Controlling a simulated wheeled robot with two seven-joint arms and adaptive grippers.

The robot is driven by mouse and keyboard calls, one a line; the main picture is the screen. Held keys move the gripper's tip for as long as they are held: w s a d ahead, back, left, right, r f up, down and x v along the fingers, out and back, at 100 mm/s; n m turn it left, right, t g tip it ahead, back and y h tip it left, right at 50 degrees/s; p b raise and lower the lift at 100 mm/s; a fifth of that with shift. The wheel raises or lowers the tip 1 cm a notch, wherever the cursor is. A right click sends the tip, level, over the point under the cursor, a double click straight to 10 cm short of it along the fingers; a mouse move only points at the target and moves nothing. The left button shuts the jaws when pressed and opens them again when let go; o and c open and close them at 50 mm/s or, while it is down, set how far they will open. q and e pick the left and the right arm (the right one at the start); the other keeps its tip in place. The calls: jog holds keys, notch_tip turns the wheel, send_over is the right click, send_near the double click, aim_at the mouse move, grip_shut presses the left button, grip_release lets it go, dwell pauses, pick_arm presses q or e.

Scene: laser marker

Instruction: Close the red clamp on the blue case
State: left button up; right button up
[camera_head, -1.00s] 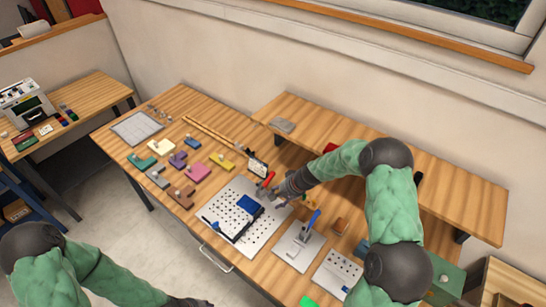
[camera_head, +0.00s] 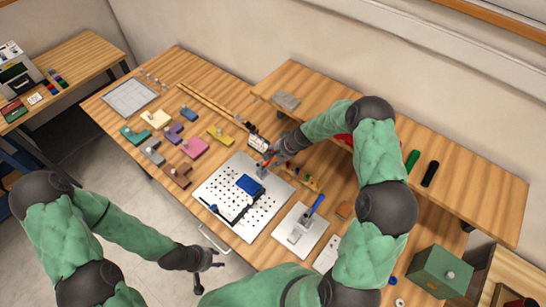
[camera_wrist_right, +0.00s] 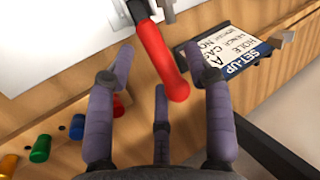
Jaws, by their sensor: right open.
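The blue case (camera_head: 249,184) lies on a white perforated plate (camera_head: 222,173) in the head view. The red clamp (camera_head: 268,156) stands at the plate's far edge, behind the case, partly hidden by my right gripper (camera_head: 272,158). In the right wrist view the clamp's red handle (camera_wrist_right: 162,58) points toward my palm, between the spread fingers of my right gripper (camera_wrist_right: 161,75). The fingers are open, with gaps on both sides of the handle. My left gripper (camera_head: 211,268) is open and empty in front of the table's near edge, away from the clamp.
A blue-handled clamp (camera_head: 314,207) stands on a smaller plate right of the case. A set-up sign (camera_wrist_right: 228,55) stands close to the red handle. Several coloured blocks (camera_head: 195,147) occupy the table's left side.

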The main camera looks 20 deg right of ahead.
jog(key=shift+w+a+f, duration=0.1)
jog(key=shift+a+f, duration=0.1)
jog(key=shift+f, duration=0.1)
jog(key=shift+c, duration=0.2)
